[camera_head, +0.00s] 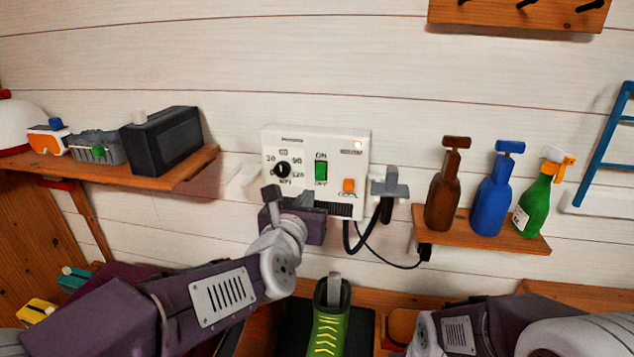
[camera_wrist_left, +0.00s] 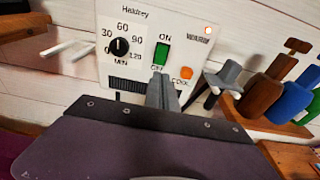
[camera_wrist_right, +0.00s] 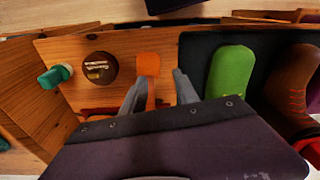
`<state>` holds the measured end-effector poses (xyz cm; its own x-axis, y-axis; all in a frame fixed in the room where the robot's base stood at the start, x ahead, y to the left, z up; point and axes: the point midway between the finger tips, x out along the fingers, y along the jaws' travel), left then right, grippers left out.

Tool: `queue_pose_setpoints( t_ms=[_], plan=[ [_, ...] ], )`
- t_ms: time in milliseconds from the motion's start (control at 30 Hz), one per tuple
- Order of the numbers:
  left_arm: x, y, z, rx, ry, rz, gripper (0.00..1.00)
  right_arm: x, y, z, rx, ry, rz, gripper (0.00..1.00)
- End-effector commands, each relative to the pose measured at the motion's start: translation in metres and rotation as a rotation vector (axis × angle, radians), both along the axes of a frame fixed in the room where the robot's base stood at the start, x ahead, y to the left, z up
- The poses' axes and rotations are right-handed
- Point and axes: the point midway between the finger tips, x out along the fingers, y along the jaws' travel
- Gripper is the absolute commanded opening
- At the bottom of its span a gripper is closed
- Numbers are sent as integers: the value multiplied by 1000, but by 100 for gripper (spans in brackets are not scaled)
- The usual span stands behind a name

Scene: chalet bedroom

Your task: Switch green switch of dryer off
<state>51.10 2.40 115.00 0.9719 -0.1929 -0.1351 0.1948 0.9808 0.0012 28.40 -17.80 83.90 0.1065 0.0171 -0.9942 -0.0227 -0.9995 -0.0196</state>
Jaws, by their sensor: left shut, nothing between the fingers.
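The white dryer box (camera_head: 306,142) is fixed to the plank wall. Its green switch (camera_head: 321,171) sits between an ON label above and an OFF label below; I cannot tell which way it is tipped. A small lamp (camera_head: 358,144) at the box's upper right glows. My left gripper (camera_head: 305,196) is shut and empty in front of the box's lower part. In the left wrist view its fingertips (camera_wrist_left: 162,80) appear just below the green switch (camera_wrist_left: 162,55), near the OFF label; contact is unclear.
A black dial (camera_head: 282,170) and an orange COOL button (camera_head: 348,185) flank the switch. A grey nozzle with a hose (camera_head: 390,187) hangs at the box's right. Shelves with bottles (camera_head: 492,195) and a black box (camera_head: 165,140) stand either side. A green shoe (camera_head: 328,325) is below.

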Motion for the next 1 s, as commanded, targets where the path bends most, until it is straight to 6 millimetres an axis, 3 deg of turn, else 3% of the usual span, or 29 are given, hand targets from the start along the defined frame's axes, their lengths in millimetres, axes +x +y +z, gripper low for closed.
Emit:
queue_pose_setpoints(
  t_ms=[300,500,1000],
  plan=[
    [68,-13,-9,1,4,1,0,0,0,9,0,0,0,36],
    [95,-19,-12,0,2,0,0,0,0,17,0,0,0,36],
    [103,-22,-17,-1,-3,-1,0,0,0,15,0,0,0,36]
  ],
)
